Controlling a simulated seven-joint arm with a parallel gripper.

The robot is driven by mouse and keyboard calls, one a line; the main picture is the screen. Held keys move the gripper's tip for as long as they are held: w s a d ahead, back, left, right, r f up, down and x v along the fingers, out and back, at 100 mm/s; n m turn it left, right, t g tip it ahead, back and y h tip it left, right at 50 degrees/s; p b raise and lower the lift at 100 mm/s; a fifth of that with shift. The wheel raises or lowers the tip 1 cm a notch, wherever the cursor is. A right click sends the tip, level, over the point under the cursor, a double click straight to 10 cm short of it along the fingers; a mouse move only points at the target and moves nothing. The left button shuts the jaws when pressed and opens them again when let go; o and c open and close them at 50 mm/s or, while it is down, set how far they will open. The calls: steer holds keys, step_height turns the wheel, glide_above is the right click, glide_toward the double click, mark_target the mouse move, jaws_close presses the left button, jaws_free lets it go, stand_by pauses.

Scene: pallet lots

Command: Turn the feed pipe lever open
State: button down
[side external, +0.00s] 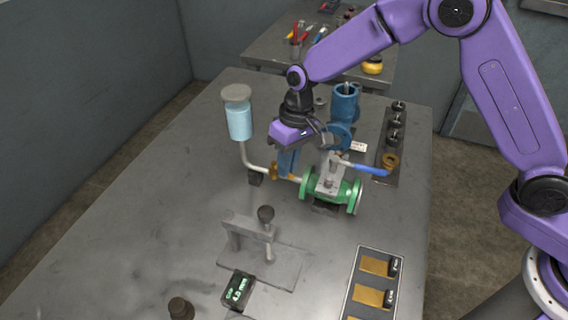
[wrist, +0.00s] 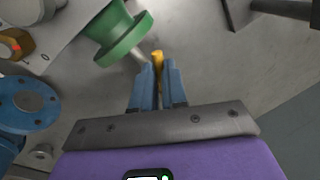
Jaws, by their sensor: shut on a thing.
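A pale pipe (side external: 248,160) runs from a light-blue cup (side external: 239,122) down to a small brass-coloured fitting (side external: 275,171) beside the green valve (side external: 309,183). My gripper (side external: 287,175) points down at this fitting. In the wrist view my gripper's two blue fingers (wrist: 158,70) are closed on a small yellow lever (wrist: 157,56), whose end shows between the fingertips. The green flange (wrist: 122,42) is just beyond them. The fingers hide most of the lever, so its angle to the pipe cannot be told.
A longer blue-handled lever (side external: 369,169) sits on the green valve, right of my gripper. A blue pump-like body (side external: 345,103) stands close behind. A grey stand with a dark knob (side external: 266,213) is in front. The table's left side is clear.

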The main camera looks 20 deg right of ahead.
steer(key=shift+w+d+n+g, duration=0.15)
steer(key=shift+w+d+n, duration=0.1)
steer(key=shift+n, duration=0.75)
steer(key=shift+w+d+n+g, duration=0.15)
steer(key=shift+w+d+n, duration=0.1)
steer(key=shift+n, duration=0.75)
steer(key=c, duration=1.2)
jaws_free()
steer(key=shift+o, duration=0.2)
steer(key=shift+r, duration=0.1)
steer(key=v, duration=1.7)
steer(key=shift+a+r, duration=0.15)
steer(key=shift+r, duration=0.05)
